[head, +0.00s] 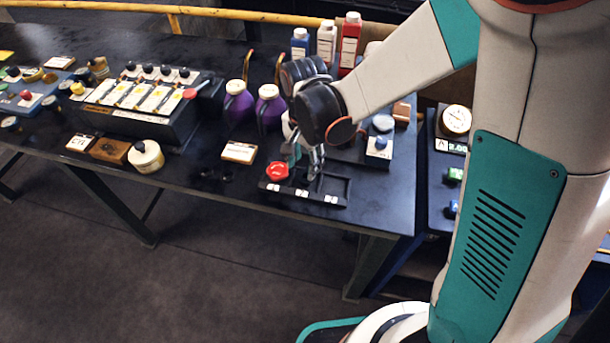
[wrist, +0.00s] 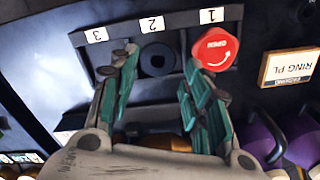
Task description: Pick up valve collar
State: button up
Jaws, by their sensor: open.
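A black ring with a central hole, which appears to be the valve collar (wrist: 158,60), lies in slot 2 of a dark tray (wrist: 125,20). In the head view the tray (head: 345,188) sits near the table's front edge. In the head view my gripper (head: 305,162) is over the tray and hides the ring.
Purple bottles (head: 238,102) stand behind and left of the tray. A small labelled block (head: 239,152) lies to its left. Several tall bottles (head: 326,42) are at the back. Bare tabletop shows left of the tray.

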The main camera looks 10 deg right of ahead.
aim_at(305, 174)
jog(key=shift+s+f+b, duration=0.1)
jog(key=shift+f+b, duration=1.05)
jog(key=shift+f, duration=1.6)
jog(key=shift+r, duration=0.1)
jog(key=shift+c, duration=0.3)
jog(key=c, duration=0.8)
